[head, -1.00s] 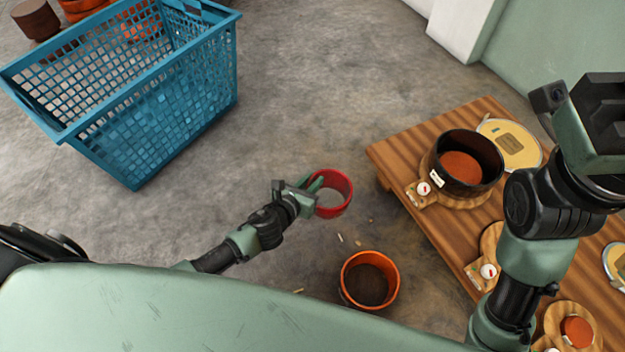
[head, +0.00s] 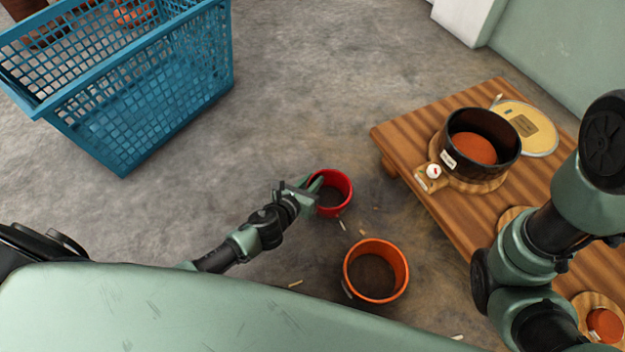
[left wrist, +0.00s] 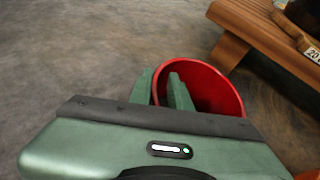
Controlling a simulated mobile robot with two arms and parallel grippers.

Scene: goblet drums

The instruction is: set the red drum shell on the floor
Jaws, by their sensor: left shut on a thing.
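The red drum shell (head: 333,193) is a small open-topped red cylinder over the grey floor, left of the low wooden table. My left gripper (head: 312,186) is shut on its left rim, with one green finger inside the shell. In the left wrist view, the red shell (left wrist: 205,84) sits between and beyond the green fingers (left wrist: 165,88). I cannot tell whether its base touches the floor. My right arm shows at the right, but its gripper is out of view.
An orange bucket-like shell (head: 376,270) stands on the floor just in front of the red one. The wooden table (head: 410,150) bears a black drum shell (head: 481,138) and round lids. A blue crate (head: 150,110) stands at left. Floor between crate and red shell is clear.

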